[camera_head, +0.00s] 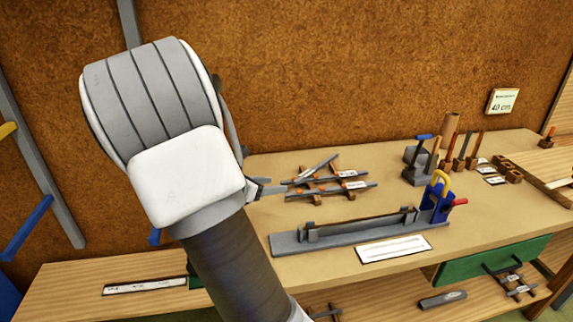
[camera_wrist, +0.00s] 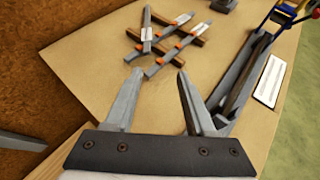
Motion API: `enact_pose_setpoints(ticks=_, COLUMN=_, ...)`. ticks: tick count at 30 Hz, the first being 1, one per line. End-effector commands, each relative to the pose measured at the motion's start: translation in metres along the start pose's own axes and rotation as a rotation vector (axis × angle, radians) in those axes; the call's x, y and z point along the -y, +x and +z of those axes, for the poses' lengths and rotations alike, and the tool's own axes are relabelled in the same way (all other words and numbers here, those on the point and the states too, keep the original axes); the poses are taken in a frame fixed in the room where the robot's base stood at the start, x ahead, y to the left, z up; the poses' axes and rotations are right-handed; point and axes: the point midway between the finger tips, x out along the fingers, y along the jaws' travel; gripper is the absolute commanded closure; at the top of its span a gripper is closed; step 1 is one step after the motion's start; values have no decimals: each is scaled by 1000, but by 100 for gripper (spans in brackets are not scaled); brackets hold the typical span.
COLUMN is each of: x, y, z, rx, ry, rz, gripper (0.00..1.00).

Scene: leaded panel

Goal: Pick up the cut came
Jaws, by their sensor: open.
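Several grey came bars (camera_head: 352,187) lie on wooden rests with orange marks on the bench; some carry white labels. In the wrist view, these bars (camera_wrist: 178,50) lie beyond my fingertips. I cannot tell which one is the cut came. A long grey fixture (camera_head: 290,244) with a raised channel and a blue lever end lies in front of them; whether a came lies in its channel is unclear. My gripper (camera_wrist: 158,72) is open and empty, its fingers spread above the bench, apart from the bars. In the head view, my wrist hides most of it.
A white label card (camera_head: 393,249) lies before the fixture. Tools stand in blocks (camera_head: 460,162) at the back right of the bench (camera_head: 260,222). A green drawer front (camera_head: 490,259) and a lower shelf (camera_head: 400,304) are below. A brown wall panel (camera_head: 350,70) stands behind.

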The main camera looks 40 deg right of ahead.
Motion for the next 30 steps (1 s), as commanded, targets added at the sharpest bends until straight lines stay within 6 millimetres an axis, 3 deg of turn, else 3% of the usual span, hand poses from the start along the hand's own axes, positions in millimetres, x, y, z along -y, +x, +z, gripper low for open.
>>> enact_pose_setpoints(ticks=4, x=-14, y=16, z=-8, rx=65, ry=-149, rz=23, gripper=45)
enact_pose_setpoints(ticks=11, x=-20, y=34, z=-8, rx=92, ry=-207, rz=31, gripper=45)
enact_pose_setpoints(ticks=24, x=-23, y=124, z=-1, rx=89, ry=-203, rz=30, gripper=45)
enact_pose_setpoints(ticks=30, x=-25, y=141, z=1, rx=89, ry=-203, rz=33, gripper=45)
